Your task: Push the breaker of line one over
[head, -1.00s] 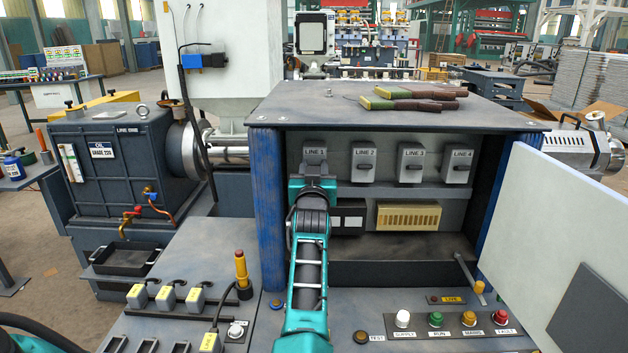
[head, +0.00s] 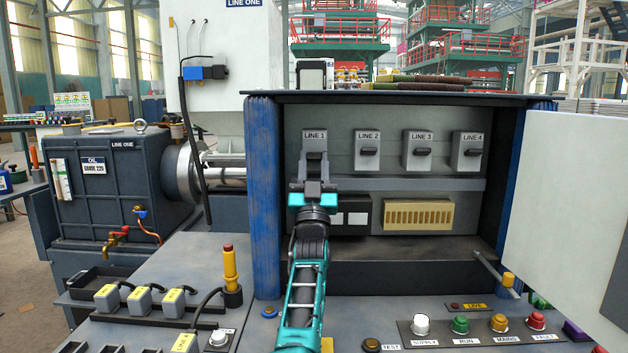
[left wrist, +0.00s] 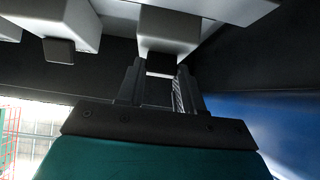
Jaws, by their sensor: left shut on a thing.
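The breaker of line one (head: 314,138) is a grey box labelled LINE 1, leftmost in the row inside the open cabinet. My left gripper (head: 315,162) reaches up to its lower front and covers its lever in the head view. In the left wrist view, the breaker's pale housing (left wrist: 165,32) stands just beyond the fingers. Its black lever (left wrist: 161,65) lies between the fingertips of my left gripper (left wrist: 160,75), which is shut on it. How far the lever is tilted cannot be told. My right gripper is not in view.
Breakers for line 2 (head: 367,152), line 3 (head: 417,152) and line 4 (head: 467,152) stand to the right. The cabinet's blue left post (head: 264,200) is close to my left arm. The open white door (head: 560,200) hangs at the right. Coloured buttons line the front panel.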

